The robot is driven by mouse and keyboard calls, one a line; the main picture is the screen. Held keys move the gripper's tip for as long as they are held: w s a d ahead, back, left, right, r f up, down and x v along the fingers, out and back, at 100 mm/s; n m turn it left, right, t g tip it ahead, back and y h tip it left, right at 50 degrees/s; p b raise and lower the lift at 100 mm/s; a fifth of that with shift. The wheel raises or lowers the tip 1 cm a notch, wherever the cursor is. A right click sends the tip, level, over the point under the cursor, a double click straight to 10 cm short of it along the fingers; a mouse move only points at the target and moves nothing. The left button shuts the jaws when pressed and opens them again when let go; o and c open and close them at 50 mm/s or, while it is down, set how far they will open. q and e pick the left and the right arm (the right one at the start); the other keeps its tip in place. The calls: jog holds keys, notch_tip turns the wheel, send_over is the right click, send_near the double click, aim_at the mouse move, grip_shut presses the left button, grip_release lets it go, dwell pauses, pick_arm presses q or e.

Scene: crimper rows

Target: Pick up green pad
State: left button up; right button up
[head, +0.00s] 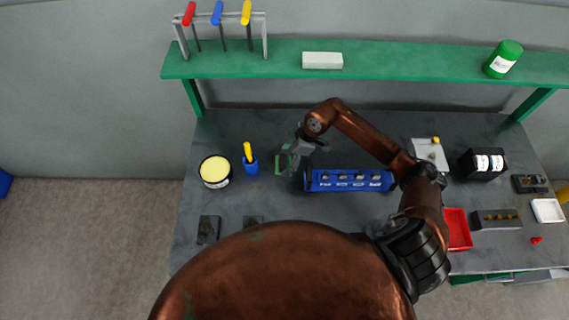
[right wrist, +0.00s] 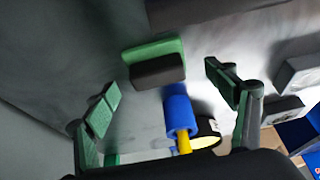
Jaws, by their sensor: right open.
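The green pad (right wrist: 153,49) is a small block with a green upper layer and a dark grey layer (right wrist: 158,71). In the right wrist view it lies on the bench beyond my fingertips, in the span between them, with no finger touching it as far as I can see. In the head view the pad (head: 281,164) is partly hidden by my right gripper (head: 293,157). My right gripper also shows in the right wrist view (right wrist: 160,82); its green-tipped fingers are wide apart and empty. My left gripper is not in view.
A blue cup (head: 251,167) with a yellow handle stands left of the pad, with a tin (head: 215,171) further left. A blue rack (head: 349,181) is to the right. A green shelf (head: 400,62) runs behind. Dark blocks (head: 208,229) sit near the front.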

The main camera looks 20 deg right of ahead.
jog(key=shift+x, duration=1.4)
jog(key=shift+c, duration=0.3)
jog(key=c, duration=1.2)
jog(key=shift+r, duration=0.1)
jog(key=shift+r, duration=0.6)
jog(key=s+r, duration=0.4)
jog(key=s+a+r, duration=0.1)
jog(key=s+r, duration=0.2)
jog(key=s, duration=0.2)
jog(key=s+r, duration=0.4)
jog(key=s, duration=0.1)
jog(key=shift+a+r, duration=0.35)
jog(key=shift+a, duration=0.05)
jog(key=shift+w, duration=0.1)
